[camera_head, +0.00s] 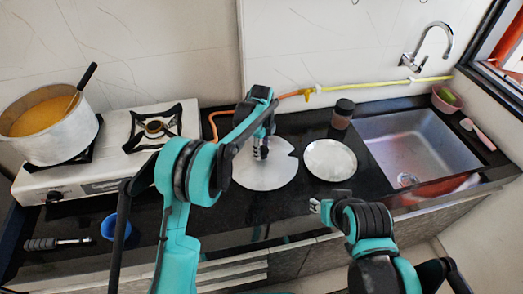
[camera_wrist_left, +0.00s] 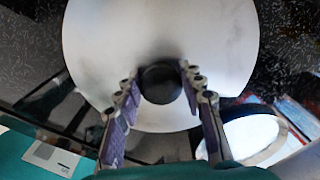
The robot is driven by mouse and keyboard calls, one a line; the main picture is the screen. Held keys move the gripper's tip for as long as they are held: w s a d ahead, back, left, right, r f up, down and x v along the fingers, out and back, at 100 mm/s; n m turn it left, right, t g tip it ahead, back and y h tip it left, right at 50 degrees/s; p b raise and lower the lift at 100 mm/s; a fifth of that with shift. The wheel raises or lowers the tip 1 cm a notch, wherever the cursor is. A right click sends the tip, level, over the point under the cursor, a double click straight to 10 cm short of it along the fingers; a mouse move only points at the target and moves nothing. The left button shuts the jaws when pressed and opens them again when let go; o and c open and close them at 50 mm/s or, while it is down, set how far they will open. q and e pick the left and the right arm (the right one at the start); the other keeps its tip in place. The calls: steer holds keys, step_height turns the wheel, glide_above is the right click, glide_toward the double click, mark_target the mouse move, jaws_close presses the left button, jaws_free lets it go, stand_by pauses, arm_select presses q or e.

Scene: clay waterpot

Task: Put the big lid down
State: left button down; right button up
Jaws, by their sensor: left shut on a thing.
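The big lid (camera_head: 272,176) is a round, pale metal disc over the black counter, left of a smaller round plate. In the left wrist view the big lid (camera_wrist_left: 210,35) fills the upper middle, with its dark knob (camera_wrist_left: 160,84) between the fingers. My left gripper (camera_head: 260,150) points down at the lid's middle and is shut on its knob. I cannot tell whether the lid touches the counter. My right gripper (camera_head: 315,205) is near the counter's front edge, apart from the lid; its fingers are too small to read.
The smaller round plate (camera_head: 329,160) lies close to the lid's right. A brown jar (camera_head: 343,113) stands behind it, and the sink (camera_head: 415,148) is further right. An open pot (camera_head: 50,125) sits on the stove (camera_head: 115,160). A blue cup (camera_head: 108,228) stands front left.

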arm_select(q)
steer(key=shift+f, duration=0.1)
steer(key=c, duration=1)
jaws_free()
steer(key=shift+o, duration=0.2)
